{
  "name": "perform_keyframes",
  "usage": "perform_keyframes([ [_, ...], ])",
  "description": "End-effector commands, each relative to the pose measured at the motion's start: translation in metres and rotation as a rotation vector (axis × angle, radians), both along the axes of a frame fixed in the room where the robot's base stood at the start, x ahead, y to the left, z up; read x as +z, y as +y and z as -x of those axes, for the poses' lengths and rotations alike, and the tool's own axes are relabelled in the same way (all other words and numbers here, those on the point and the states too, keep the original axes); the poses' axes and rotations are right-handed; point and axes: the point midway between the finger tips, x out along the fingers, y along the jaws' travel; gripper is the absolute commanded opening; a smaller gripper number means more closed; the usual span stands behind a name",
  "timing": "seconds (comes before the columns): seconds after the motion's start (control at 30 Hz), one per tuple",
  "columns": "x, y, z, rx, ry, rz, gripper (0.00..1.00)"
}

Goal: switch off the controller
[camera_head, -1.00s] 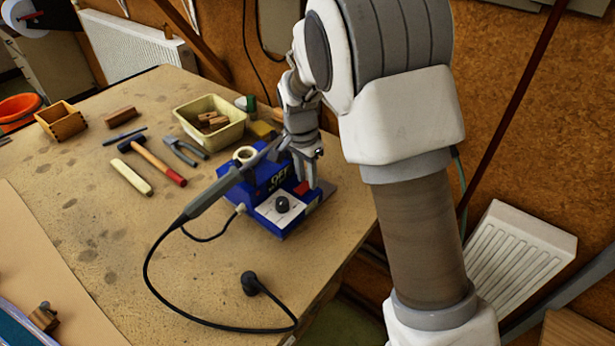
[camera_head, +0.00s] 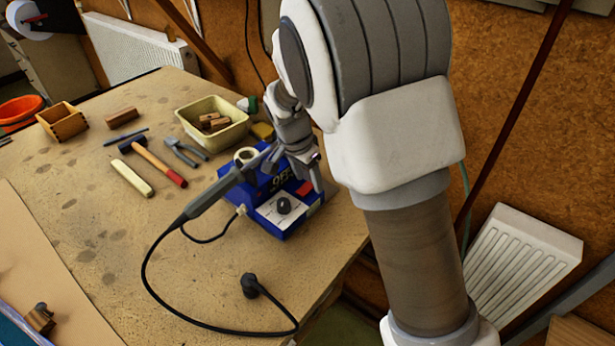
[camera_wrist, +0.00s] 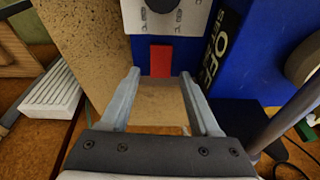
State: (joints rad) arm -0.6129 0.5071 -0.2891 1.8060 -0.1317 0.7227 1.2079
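The blue controller (camera_head: 254,194) stands upright near the right edge of the workbench. Its white front panel carries a black knob (camera_head: 283,205), and a red switch (camera_head: 305,188) sits at its side; the face beside it is lettered OFF. In the wrist view the red switch (camera_wrist: 161,60) lies just ahead of the fingertips, between their lines. My gripper (camera_head: 308,182) hangs over the controller's right side. In the wrist view my gripper (camera_wrist: 161,76) is open with nothing between its fingers. I cannot tell whether a finger touches the controller.
The bench front is mostly clear.

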Motion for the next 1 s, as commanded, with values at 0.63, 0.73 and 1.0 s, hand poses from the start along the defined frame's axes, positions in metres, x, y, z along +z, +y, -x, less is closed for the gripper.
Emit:
perform_keyframes([
  [0.63, 0.088, 0.015, 0.017, 0.002, -0.005, -0.003, 0.63],
  [0.73, 0.112, 0.02, 0.022, 0.002, -0.005, -0.003, 0.63],
  [1.0, 0.157, 0.027, 0.031, 0.0, -0.002, -0.001, 0.63],
])
